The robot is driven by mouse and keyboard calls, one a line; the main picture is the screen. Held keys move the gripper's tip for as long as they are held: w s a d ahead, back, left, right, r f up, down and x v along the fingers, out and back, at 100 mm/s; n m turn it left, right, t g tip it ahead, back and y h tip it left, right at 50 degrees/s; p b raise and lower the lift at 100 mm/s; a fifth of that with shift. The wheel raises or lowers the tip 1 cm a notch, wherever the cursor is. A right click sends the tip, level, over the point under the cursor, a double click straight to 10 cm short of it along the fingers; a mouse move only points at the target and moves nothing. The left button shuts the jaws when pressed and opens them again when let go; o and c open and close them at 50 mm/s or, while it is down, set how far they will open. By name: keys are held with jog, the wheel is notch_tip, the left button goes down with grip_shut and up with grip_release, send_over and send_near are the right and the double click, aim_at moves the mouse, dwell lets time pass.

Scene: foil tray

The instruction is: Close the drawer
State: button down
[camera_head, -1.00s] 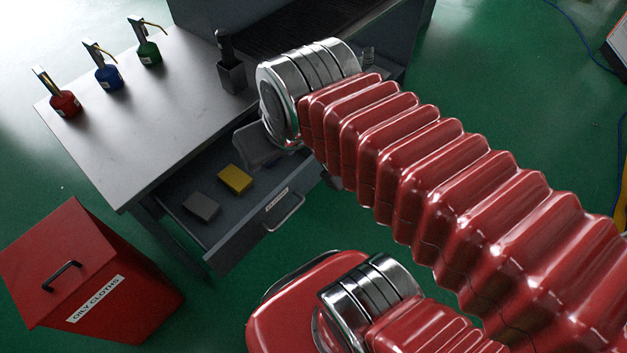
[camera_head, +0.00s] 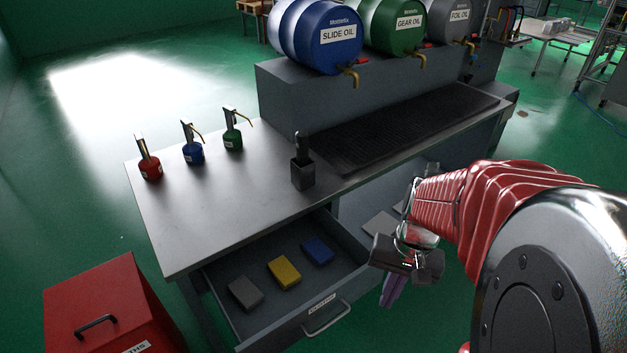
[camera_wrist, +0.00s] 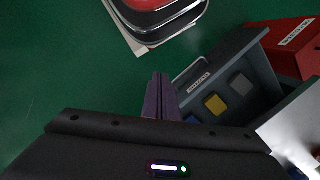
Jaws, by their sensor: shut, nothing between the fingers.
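The grey drawer (camera_head: 308,325) under the workbench is pulled open and shows its inside in the head view. It has a metal bar handle (camera_head: 327,318) and a label on its front. It also shows in the wrist view (camera_wrist: 222,68), at right. Inside lie a grey block (camera_head: 245,292), a yellow block (camera_head: 284,272) and a blue block (camera_head: 318,250). My gripper (camera_head: 388,296), with purple fingers, is shut and empty. It is to the right of the drawer front and looks apart from it. The fingers (camera_wrist: 159,84) also show in the wrist view, left of the drawer.
The workbench top (camera_head: 215,215) carries red, blue and green oilers and a dark holder (camera_head: 302,172). Oil barrels (camera_head: 320,35) stand behind. A red bin (camera_head: 115,300) stands left of the drawer. Green floor is open in front of the drawer.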

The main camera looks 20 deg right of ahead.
aim_at(370, 277)
jog(key=s+d+f+m+t+y, duration=0.15)
jog(key=f+m+t+y, duration=0.3)
jog(key=f+m, duration=0.45)
jog(key=s+d+f+m+t+y, duration=0.1)
jog(key=s+f+m+t+y, duration=0.25)
jog(key=f+m+y, duration=0.5)
jog(key=w+d+f+m+t+h, duration=0.5)
jog(key=d+f+m+t+h, duration=0.1)
jog(key=d+m+t+h, duration=0.2)
jog(key=shift+w+d+t+h, duration=0.4)
jog(key=shift+d+t+h, duration=0.45)
jog(key=shift+d, duration=0.3)
jog(key=shift+w+f, duration=0.1)
jog(key=shift+w, duration=0.05)
jog(key=shift+x, duration=6.85)
jog(key=shift+w, duration=0.1)
